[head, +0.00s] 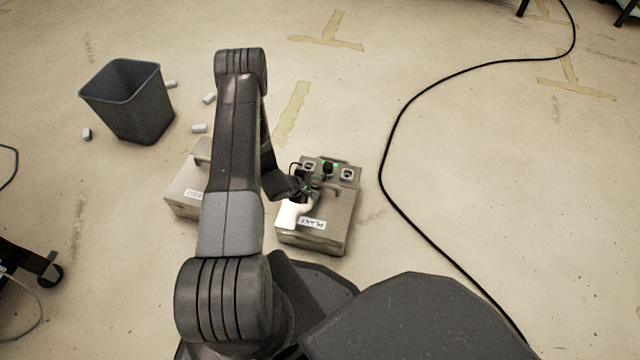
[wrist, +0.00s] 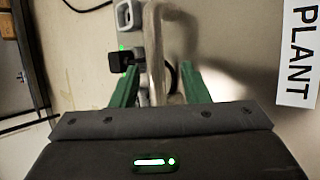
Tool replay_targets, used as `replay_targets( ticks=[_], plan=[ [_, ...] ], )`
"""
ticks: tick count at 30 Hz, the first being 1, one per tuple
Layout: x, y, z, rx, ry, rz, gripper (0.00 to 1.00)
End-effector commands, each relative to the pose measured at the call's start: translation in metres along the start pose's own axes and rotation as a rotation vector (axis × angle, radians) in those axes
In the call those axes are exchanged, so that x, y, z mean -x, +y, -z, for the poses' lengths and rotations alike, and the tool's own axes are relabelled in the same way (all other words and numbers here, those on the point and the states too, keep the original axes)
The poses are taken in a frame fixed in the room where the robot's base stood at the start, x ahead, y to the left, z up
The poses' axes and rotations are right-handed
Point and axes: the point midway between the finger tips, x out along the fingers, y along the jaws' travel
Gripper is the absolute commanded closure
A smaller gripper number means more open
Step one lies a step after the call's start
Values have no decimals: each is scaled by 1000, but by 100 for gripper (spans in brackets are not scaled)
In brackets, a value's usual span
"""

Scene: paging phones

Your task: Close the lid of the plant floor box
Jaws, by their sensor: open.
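The plant floor box (head: 343,222) is a beige-grey box on the floor, right of my arm, with a white PLANT label (head: 312,223) on it. The label also shows at the right of the wrist view (wrist: 297,52). Pale sockets and a small green light show toward the box's far side. My gripper (wrist: 158,72) is open at the box, with green fingers on either side of a pale bar-like handle (wrist: 154,45). Whether a finger touches the handle I cannot tell. My gripper and wrist hide part of the box top, and the lid's angle is unclear.
A second beige box (head: 184,190) stands left, partly behind my arm. A dark bin (head: 130,105) stands farther left, with several small pale pieces near it. A black cable (head: 385,165) curves along the floor at right. Floor between cable and box is clear.

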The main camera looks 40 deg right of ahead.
Motion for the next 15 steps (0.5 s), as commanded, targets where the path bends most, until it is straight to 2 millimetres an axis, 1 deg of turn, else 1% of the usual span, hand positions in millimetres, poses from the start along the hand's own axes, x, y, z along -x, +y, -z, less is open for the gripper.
replay_targets(
  ticks=[1, 6, 10, 12, 15],
  plan=[
    [17, 4, 0, 3, 2, -1, 59],
    [55, 4, -1, 2, 1, -3, 59],
    [76, 4, 0, 0, 1, -6, 59],
    [84, 4, 0, 0, 1, -7, 59],
    [91, 4, 0, -2, 0, -7, 59]
  ],
)
